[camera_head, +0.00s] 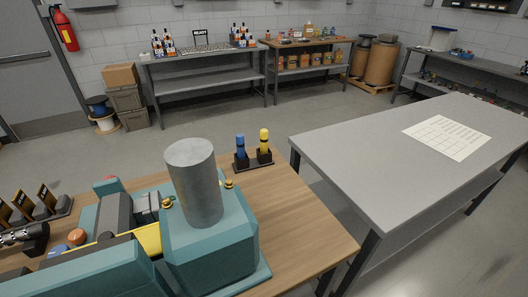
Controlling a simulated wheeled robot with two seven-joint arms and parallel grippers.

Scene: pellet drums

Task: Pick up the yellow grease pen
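The yellow grease pen (264,141) stands upright in a small black holder (255,161) near the back right of the wooden bench. A blue pen (240,147) stands beside it on the left, in the same holder. The yellow pen's lower end is hidden in the holder. Neither gripper can be made out in the head view.
A teal machine (215,240) with a tall grey cylinder (194,182) stands in front of the holder. A dark part (34,238) at the left edge is unclear. A grey table (360,165) with a paper sheet (447,136) is at right. Bare wood (295,215) lies right of the machine.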

